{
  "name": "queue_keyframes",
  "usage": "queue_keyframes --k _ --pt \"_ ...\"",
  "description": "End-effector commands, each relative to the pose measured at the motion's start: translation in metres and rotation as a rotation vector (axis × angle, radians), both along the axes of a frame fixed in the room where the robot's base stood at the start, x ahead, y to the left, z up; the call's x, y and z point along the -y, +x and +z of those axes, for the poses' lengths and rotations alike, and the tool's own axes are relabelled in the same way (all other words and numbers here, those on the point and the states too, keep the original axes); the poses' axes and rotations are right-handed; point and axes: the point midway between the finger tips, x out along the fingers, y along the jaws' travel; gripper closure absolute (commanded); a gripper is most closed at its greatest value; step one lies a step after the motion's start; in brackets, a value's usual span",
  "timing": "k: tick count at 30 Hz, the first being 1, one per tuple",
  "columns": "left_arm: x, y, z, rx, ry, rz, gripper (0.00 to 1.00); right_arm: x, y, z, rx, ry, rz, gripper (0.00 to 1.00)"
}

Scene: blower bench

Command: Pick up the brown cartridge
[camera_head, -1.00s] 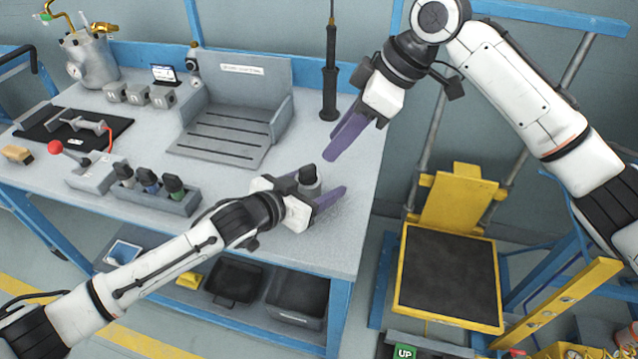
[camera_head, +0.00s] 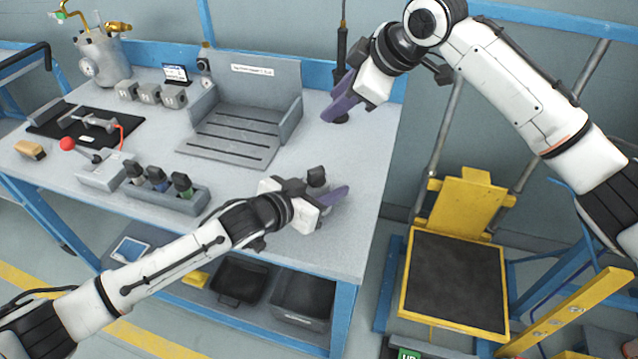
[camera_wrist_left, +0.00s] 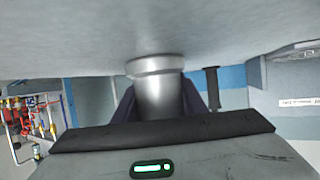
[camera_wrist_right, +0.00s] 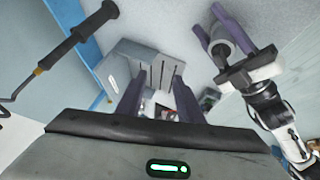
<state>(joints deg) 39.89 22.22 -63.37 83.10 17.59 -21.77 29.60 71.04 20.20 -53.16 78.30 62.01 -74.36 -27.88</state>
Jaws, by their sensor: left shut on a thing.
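My left gripper (camera_head: 332,199) is at the right part of the bench, shut on a cylinder (camera_head: 316,177) whose top looks dark in the head view. In the left wrist view the cylinder (camera_wrist_left: 158,95) is plain silver-grey with a wider rim, between the fingers and close to the bench surface. It also shows grey between the left fingers in the right wrist view (camera_wrist_right: 222,38). No brown shows on it. My right gripper (camera_head: 342,108) is open and empty above the back right of the bench, its fingers apart in the right wrist view (camera_wrist_right: 158,98).
A grey rack (camera_head: 168,200) holds several dark-topped bottles left of my left gripper. A slotted grey fixture (camera_head: 235,135) stands behind. A tall black tool (camera_head: 342,45) is beside my right gripper. A yellow-framed cart (camera_head: 455,280) stands right of the bench. Bench around my left gripper is clear.

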Motion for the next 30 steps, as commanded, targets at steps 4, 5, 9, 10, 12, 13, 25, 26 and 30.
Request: queue_keyframes --k 4,5,9,10,12,13,25,26,30 --pt "0.000 0.000 0.000 -0.001 0.001 0.000 0.89 -0.016 0.069 0.054 0.398 -0.056 0.017 0.66" --pt "0.000 0.000 0.000 -0.001 0.001 0.000 0.89 -0.020 0.079 0.068 0.480 -0.072 0.029 0.66" --pt "0.000 0.000 0.000 -0.001 0.001 0.000 0.89 -0.045 0.110 0.135 0.869 -0.166 0.121 0.66" --pt "0.000 0.000 0.000 -0.001 0.001 0.000 0.89 -0.052 0.113 0.150 0.952 -0.190 0.149 0.66" --pt "0.000 0.000 0.000 -0.001 0.001 0.000 0.89 -0.071 0.113 0.182 1.142 -0.252 0.228 0.66" --pt "0.000 0.000 0.000 -0.001 0.001 0.000 0.89 -0.080 0.111 0.195 1.222 -0.278 0.265 0.66" --pt "0.000 0.000 -0.001 -0.001 0.001 0.000 0.89 -0.220 -0.003 0.232 2.122 -0.677 1.108 0.66" --pt "0.000 0.000 -0.001 -0.001 0.001 0.000 0.89 -0.227 -0.013 0.224 2.168 -0.706 1.199 0.66" --pt "0.000 0.000 -0.001 -0.001 0.001 0.000 0.89 -0.240 -0.053 0.167 2.306 -0.815 1.676 0.66"
